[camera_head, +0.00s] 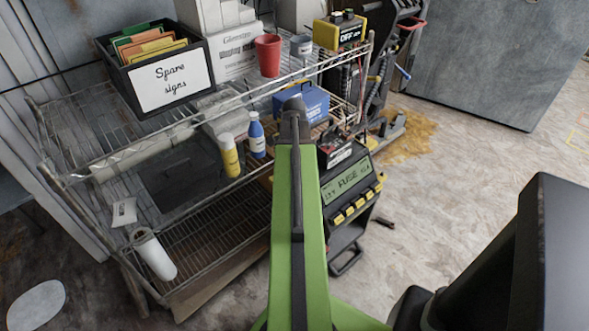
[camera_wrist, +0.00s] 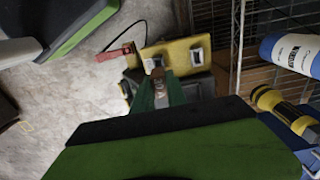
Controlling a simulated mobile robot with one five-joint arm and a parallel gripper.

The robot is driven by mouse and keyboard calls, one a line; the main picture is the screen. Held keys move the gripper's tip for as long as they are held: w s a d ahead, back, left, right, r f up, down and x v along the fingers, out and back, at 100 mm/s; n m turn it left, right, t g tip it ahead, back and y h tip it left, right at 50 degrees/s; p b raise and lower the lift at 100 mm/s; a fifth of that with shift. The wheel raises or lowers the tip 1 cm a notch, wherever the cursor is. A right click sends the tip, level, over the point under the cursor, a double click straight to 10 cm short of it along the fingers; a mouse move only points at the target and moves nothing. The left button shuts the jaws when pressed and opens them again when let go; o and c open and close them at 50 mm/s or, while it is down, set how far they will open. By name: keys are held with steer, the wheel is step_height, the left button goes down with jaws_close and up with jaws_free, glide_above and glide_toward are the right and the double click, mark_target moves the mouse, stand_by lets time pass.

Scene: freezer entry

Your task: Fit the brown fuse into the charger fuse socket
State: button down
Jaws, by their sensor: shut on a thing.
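My gripper (camera_wrist: 159,94) shows in the wrist view, its green fingers shut on the brown fuse (camera_wrist: 158,84), which sticks out ahead of them. In the wrist view a yellow-faced block (camera_wrist: 177,51) with pale framed openings lies beyond the fuse; I cannot tell which opening is the fuse socket. The fuse tip overlaps the block's near edge in the picture, and contact cannot be told. In the head view the black charger (camera_head: 348,182), with a lit display reading FUSE and yellow buttons, stands right of my arm. The fuse is hidden there.
A wire shelf rack (camera_head: 180,215) stands at the left, with a spare signs box (camera_head: 170,85), a red cup (camera_head: 268,55), a yellow bottle (camera_head: 230,156) and a blue bottle (camera_head: 257,138). A red clamp (camera_wrist: 117,58) with a cable lies left of the yellow block. The floor at right is open.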

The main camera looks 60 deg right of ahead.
steer(key=shift+s+f, duration=0.1)
steer(key=shift+f, duration=0.05)
step_height(320, 180, down, 4)
steer(key=b, duration=0.4)
steer(key=shift+f+b, duration=1.05)
steer(key=shift+b, duration=0.2)
stand_by(1.2)
steer(key=c, duration=1.3)
jaws_free()
steer(key=shift+o, duration=0.2)
step_height(320, 180, up, 18)
steer(key=p, duration=1.7)
steer(key=shift+f+p, duration=0.2)
steer(key=shift+p, duration=0.1)
steer(key=shift+s, duration=0.1)
